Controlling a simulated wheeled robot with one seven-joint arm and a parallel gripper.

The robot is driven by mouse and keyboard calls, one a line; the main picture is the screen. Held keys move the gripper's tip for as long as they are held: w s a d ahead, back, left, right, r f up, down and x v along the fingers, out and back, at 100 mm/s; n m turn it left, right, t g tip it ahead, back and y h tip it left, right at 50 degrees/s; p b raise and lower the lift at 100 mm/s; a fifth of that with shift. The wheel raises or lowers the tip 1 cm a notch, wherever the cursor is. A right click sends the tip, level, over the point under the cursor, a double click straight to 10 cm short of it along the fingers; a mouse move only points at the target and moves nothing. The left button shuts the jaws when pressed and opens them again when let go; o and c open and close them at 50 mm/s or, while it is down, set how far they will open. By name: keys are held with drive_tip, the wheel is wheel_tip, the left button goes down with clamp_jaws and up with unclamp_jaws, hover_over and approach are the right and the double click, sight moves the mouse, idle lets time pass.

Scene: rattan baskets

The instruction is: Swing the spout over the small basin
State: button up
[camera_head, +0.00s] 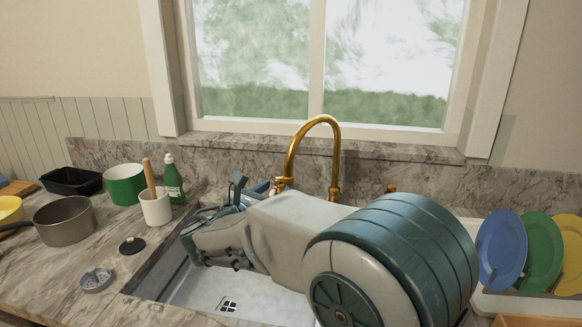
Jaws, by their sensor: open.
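The gold spout (313,122) arches up in front of the window from behind my arm. Its left end comes down near my gripper, and its right leg drops behind my forearm. My gripper (252,188) is open, with its fingers just left of the spout's left end. I cannot tell whether they touch it. A white sink basin (190,287) with a square drain shows below and left of my arm. My arm covers the right part of the sink, so the divider and the small basin cannot be made out.
On the left counter stand a grey pot (65,222), a green pot (125,186), a white utensil cup (156,208), a green bottle (173,180) and a black tray (70,181). Upright plates (502,250) stand at the right. A small gold fitting (390,188) is behind my arm.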

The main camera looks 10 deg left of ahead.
sight(286, 171)
drive_tip(key=shift+n+t+y, duration=0.3)
drive_tip(key=shift+n, duration=0.1)
drive_tip(key=p+x, duration=0.1)
drive_tip(key=x, duration=0.3)
drive_tip(key=a+p+x, duration=0.1)
drive_tip(key=x, duration=0.8)
drive_tip(key=shift+w+a+r+p, duration=0.25)
drive_tip(key=shift+w+a+p, duration=0.1)
drive_tip(key=shift+a+p, duration=0.05)
clamp_jaws()
